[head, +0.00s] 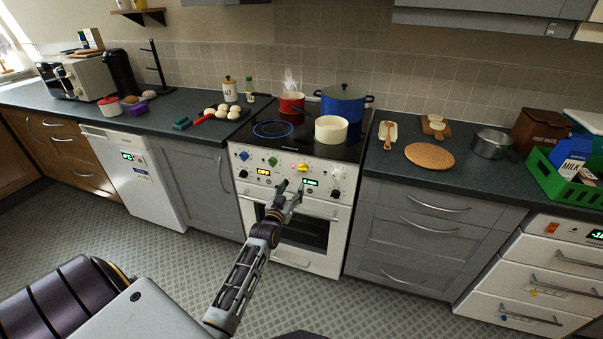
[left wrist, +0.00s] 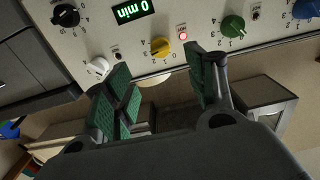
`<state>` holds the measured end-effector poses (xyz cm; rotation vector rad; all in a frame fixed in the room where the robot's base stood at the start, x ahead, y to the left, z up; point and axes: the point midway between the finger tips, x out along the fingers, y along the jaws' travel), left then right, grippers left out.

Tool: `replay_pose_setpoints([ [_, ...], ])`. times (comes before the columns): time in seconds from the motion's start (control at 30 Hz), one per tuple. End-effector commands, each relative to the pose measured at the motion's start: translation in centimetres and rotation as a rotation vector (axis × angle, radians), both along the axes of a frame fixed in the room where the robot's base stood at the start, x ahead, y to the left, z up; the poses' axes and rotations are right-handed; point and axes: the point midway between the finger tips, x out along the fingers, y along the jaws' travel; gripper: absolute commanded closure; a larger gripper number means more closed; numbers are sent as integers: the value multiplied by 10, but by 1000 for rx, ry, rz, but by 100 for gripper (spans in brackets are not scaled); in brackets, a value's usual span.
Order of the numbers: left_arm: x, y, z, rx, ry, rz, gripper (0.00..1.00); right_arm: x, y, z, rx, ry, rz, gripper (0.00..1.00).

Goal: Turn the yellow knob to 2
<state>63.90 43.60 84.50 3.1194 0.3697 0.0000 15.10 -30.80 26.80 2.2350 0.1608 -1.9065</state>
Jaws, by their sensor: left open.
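The yellow knob (head: 303,167) is on the white front panel of the cooker (head: 290,176), right of the green knob (head: 272,161). It also shows in the left wrist view (left wrist: 161,47), just beyond the fingertips and between them. The numbers around it are too small to read surely, so I cannot tell its setting. My left gripper (head: 288,188) is open and empty in front of the panel, a little below the yellow knob; its green-padded fingers (left wrist: 157,60) stand apart from the knob on either side. My right gripper is not in view.
A white knob (left wrist: 98,67) and a black knob (left wrist: 66,15) sit close to the yellow one. A lit red lamp (left wrist: 182,36) is beside it. On the hob stand a blue pot (head: 343,104), a cream pot (head: 331,130) and a red pot (head: 291,103). The floor before the cooker is clear.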

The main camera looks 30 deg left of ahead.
Motion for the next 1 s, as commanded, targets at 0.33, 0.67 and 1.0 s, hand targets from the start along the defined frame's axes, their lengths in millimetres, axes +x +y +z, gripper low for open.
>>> replay_pose_setpoints([
  [0.33,28,7,1,0,-1,0,44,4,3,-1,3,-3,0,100],
  [0.67,54,13,0,0,-1,0,44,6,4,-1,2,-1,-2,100],
  [1.0,80,19,0,0,0,0,44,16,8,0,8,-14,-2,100],
])
